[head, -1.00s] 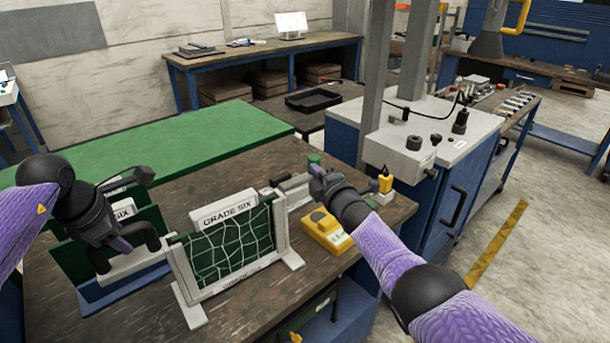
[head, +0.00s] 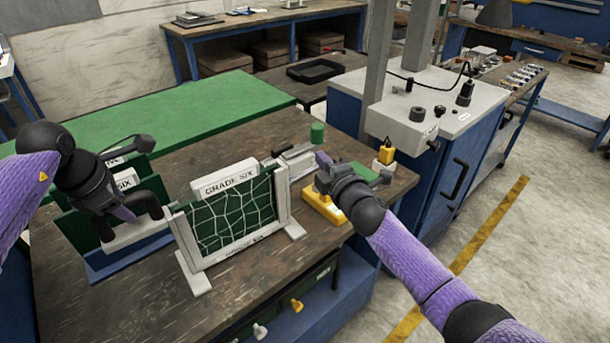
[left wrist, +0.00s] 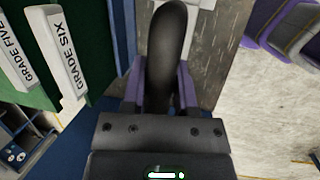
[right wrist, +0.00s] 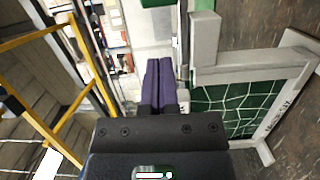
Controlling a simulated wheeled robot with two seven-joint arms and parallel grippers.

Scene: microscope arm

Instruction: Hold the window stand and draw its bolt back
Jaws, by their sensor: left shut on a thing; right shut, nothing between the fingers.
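A grey upright frame (head: 283,195) with a green pane and white net stands on the wooden table, carrying a "GRADE SIX" plate (head: 226,182). Left of it is another stand with green panels (head: 75,232) and a blue base. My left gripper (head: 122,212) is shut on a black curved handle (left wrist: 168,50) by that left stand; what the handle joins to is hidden. My right gripper (head: 322,160) is shut and empty, right of the grey frame, above a yellow box (head: 322,207); its fingertips (right wrist: 158,65) touch nothing. I cannot make out a bolt clearly.
A grey block with a black knob (head: 296,160) and a green cylinder (head: 317,132) stand behind the frame. A small yellow item (head: 386,153) is at the table's right edge. A grey-topped cabinet (head: 450,125) stands beyond. The front of the table is clear.

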